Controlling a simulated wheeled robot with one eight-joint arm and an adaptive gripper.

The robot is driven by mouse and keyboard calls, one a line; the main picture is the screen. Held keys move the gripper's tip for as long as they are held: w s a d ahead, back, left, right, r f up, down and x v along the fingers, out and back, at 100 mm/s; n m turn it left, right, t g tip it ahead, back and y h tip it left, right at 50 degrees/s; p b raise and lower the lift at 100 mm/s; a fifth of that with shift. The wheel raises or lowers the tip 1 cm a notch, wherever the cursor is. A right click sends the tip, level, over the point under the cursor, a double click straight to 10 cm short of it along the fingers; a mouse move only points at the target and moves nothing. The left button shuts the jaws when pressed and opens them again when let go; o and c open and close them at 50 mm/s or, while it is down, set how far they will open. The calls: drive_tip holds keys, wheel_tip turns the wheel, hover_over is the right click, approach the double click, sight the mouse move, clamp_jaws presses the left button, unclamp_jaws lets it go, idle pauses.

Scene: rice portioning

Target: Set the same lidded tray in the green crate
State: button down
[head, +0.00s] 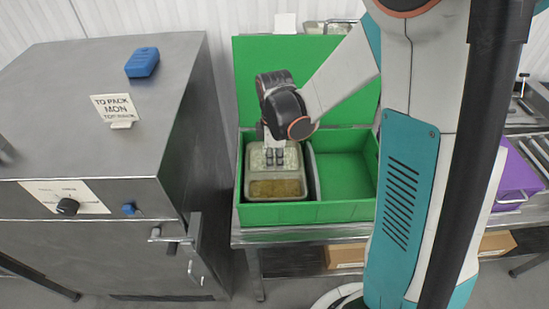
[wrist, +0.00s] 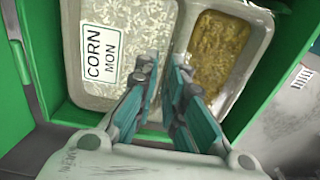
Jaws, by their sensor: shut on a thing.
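The lidded tray (head: 276,188) is in the left compartment of the green crate (head: 300,212). It has two sections under a clear lid, one with pale rice and one with a yellow-brown filling. In the wrist view the tray (wrist: 216,62) carries a white label reading CORN MON (wrist: 103,47). My gripper (head: 275,158) points down at the middle of the tray. In the wrist view my gripper's fingers (wrist: 163,85) are close together at the divider between the sections, shut on the tray. I cannot tell whether the tray rests on the crate floor.
The crate's right compartment (head: 342,176) looks empty, though my arm hides part of it. The green lid (head: 258,60) stands up behind. A steel cabinet (head: 95,170) with a sign (head: 116,107) and a blue object (head: 142,62) is at left. A purple item (head: 517,178) lies at right.

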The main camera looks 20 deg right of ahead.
drive_tip(key=shift+f+b, duration=1.35)
drive_tip(key=shift+f, duration=0.5)
drive_tip(key=shift+f+b, duration=0.55)
drive_tip(key=shift+b, duration=0.4)
idle(0.8)
drive_tip(key=c, duration=1.6)
unclamp_jaws()
drive_tip(key=o, duration=0.5)
drive_tip(key=shift+r+p, duration=2.75)
drive_tip(key=shift+r, duration=1.25)
